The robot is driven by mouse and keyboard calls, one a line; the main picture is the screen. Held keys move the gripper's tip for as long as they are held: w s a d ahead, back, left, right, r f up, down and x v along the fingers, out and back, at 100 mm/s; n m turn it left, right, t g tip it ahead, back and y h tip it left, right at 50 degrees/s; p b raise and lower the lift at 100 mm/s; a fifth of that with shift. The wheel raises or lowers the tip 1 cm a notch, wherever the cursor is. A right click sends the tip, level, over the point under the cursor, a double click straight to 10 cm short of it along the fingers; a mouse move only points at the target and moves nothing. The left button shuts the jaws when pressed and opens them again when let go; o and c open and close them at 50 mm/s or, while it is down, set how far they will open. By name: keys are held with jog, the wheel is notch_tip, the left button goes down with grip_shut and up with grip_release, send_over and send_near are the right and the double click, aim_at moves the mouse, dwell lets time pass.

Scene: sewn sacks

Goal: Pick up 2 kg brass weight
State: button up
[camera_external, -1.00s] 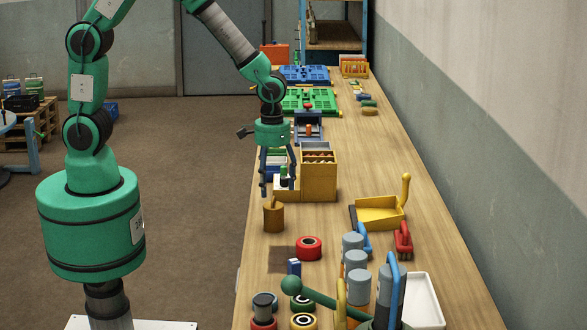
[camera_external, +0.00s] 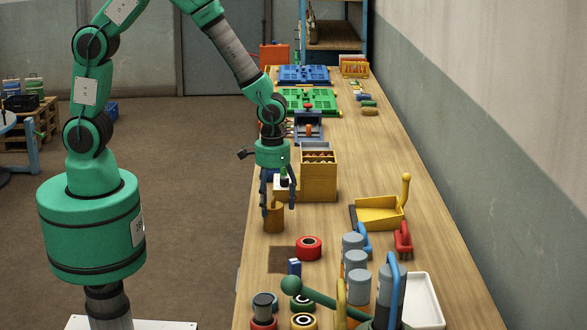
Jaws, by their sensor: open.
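The brass weight (camera_external: 274,222) is most likely the brown-gold cylinder standing upright near the left edge of the wooden bench; its mass marking cannot be read. My gripper (camera_external: 279,212) points straight down over it, fingers open. One finger shows at the weight's left side and the other at its right, with the tips at about the height of its upper part. The weight's knob is not clearly visible between the fingers. Whether the fingers touch it cannot be told.
A yellow wooden box (camera_external: 319,178) stands close behind my gripper. A yellow dustpan (camera_external: 379,213) is further right. Several grey cylinders stand near the front. Bare bench lies between weight and dustpan.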

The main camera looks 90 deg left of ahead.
aim_at(274, 205)
jog(key=shift+f+b, duration=0.3)
jog(key=shift+f, duration=1.75)
grip_shut()
jog(key=shift+w+r, duration=0.1)
jog(key=shift+r, duration=0.05)
